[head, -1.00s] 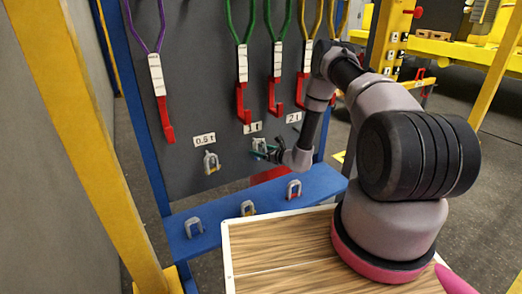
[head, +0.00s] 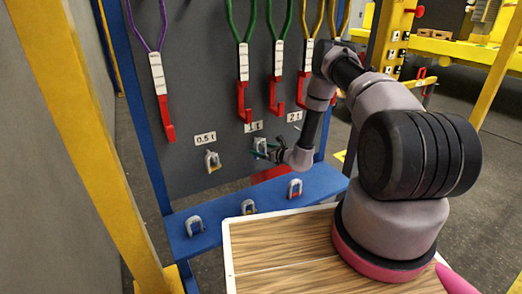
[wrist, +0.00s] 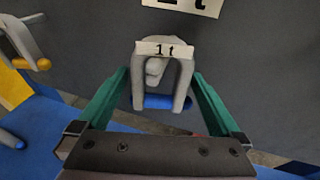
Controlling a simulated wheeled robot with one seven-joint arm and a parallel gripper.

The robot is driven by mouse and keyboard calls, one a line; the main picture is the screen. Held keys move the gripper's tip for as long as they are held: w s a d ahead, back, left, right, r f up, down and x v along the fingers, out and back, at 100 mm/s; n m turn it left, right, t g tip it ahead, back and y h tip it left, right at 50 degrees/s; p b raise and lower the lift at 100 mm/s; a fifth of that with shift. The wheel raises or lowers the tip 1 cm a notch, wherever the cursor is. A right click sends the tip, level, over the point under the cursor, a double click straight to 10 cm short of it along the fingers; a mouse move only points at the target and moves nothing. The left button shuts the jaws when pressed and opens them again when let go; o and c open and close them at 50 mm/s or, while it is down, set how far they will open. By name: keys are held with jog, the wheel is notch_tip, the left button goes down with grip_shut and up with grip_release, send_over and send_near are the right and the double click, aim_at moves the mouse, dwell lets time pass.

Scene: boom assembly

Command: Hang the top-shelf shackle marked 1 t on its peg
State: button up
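The grey shackle (wrist: 184,85) has a "1 t" tag on its bow and a blue pin across its lower end. In the wrist view it is upright in front of the dark board, and a grey peg end (wrist: 154,68) shows inside its opening, just below the bow. Whether the bow rests on the peg I cannot tell. My gripper (wrist: 163,75) has one green finger on each side of the shackle, with narrow gaps to its legs, so it looks open. In the head view, my gripper (head: 264,151) is at the board under the "1 t" label (head: 253,127), partly hiding the shackle.
Another shackle (head: 212,161) hangs under the "0.5 t" label to the left. A blue shelf (head: 222,222) below holds several shackles. Coloured slings with red hooks (head: 244,103) hang above. A "2 t" label (head: 294,117) is to the right.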

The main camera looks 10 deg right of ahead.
jog(key=v, duration=1)
jog(key=s+a+r+n+g+y, duration=0.25)
jog(key=r+n, duration=0.25)
jog(key=r, duration=0.5)
jog(key=s+a+r+n+g+y, duration=0.1)
jog(key=s+a+r+n+g, duration=0.25)
jog(key=r, duration=0.65)
jog(key=s+a+r+n+g+y, duration=0.25)
jog(key=a+r+n, duration=0.2)
jog(key=r, duration=0.55)
jog(key=s+d+r+n+g+h, duration=0.1)
jog(key=s+r+n+g+h, duration=0.2)
jog(key=s+r+n+h, duration=0.6)
jog(key=s+d+r+n+t+h, duration=0.1)
jog(key=s+d+r+t, duration=0.1)
jog(key=s+d+r, duration=0.3)
jog(key=s+d+r+n+t+h, duration=0.2)
jog(key=s+d+r, duration=0.3)
jog(key=s, duration=0.5)
jog(key=shift+s+r+t, duration=0.3)
jog(key=shift+r+t, duration=0.2)
jog(key=shift+t, duration=0.35)
